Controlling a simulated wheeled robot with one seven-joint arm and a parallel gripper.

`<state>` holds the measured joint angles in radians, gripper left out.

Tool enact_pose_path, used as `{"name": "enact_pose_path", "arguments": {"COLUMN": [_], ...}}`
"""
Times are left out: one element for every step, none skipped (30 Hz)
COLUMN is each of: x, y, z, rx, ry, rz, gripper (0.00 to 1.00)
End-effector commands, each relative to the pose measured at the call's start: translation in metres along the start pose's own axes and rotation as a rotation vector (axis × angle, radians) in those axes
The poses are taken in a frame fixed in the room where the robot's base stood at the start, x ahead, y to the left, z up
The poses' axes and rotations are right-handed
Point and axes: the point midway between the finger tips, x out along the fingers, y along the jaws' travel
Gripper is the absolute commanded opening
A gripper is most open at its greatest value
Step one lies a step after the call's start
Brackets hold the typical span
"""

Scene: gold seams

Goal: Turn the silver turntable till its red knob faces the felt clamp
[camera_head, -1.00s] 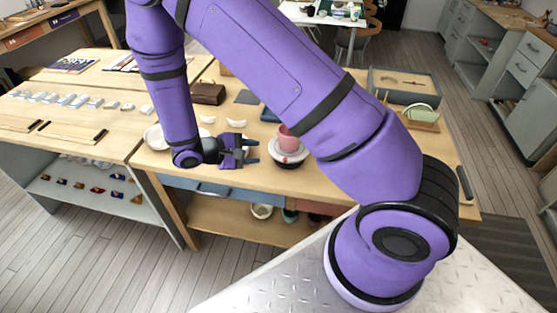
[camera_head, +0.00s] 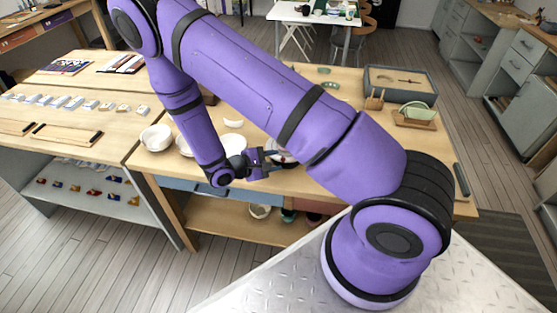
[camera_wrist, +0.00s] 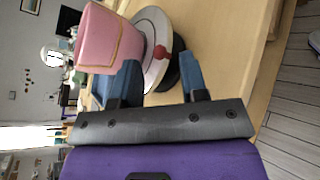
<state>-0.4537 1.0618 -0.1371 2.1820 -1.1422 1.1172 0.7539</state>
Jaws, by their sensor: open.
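The turntable, a pale round disc (camera_wrist: 153,30) on a dark base, shows in the wrist view with its red knob (camera_wrist: 160,52) on the rim. A pink cup (camera_wrist: 98,38) with a gold seam stands on it. My gripper (camera_wrist: 160,62) is open, its two blue fingers apart. The knob appears between the fingertips in the picture; I cannot tell whether they touch it. In the head view my gripper (camera_head: 274,160) is at the turntable's left side, and my arm hides most of the turntable and cup. I cannot make out the felt clamp.
White bowls (camera_head: 156,138) stand on the wooden table left of my gripper. A grey tray (camera_head: 400,80), a small wooden stand with pegs (camera_head: 374,99) and a rack with a green plate (camera_head: 416,112) are at the right back. The table's front edge is close to my gripper.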

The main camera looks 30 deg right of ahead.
Motion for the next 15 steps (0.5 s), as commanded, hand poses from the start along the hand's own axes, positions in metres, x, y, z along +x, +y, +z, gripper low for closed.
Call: {"name": "enact_pose_path", "arguments": {"x": [0.007,0.01,0.013,0.016,0.017,0.019,0.02,0.021,0.022,0.022,0.022,0.022,0.022,0.022,0.022], "y": [0.0,0.0,0.0,0.0,0.0,0.0,0.0,0.0,0.0,0.0,0.0,0.0,0.0,0.0,0.0], "z": [0.0,0.0,0.0,0.0,0.0,0.0,0.0,0.0,0.0,0.0,0.0,0.0,0.0,0.0,0.0], "rx": [0.0,0.0,0.0,0.0,0.0,0.0,0.0,0.0,0.0,0.0,0.0,0.0,0.0,0.0,0.0], "ry": [-0.003,-0.003,-0.002,-0.002,-0.002,-0.001,-0.001,0.0,0.0,0.001,0.001,0.001,0.001,0.001,0.0], "rz": [0.0,0.0,0.0,-0.001,-0.001,-0.001,-0.001,0.0,0.0,0.0,0.0,0.0,0.0,0.0,0.0], "gripper": [0.4,0.4,0.4,0.4,0.4,0.4,0.4,0.4,0.4,0.4,0.4,0.4,0.4,0.4,0.4]}}
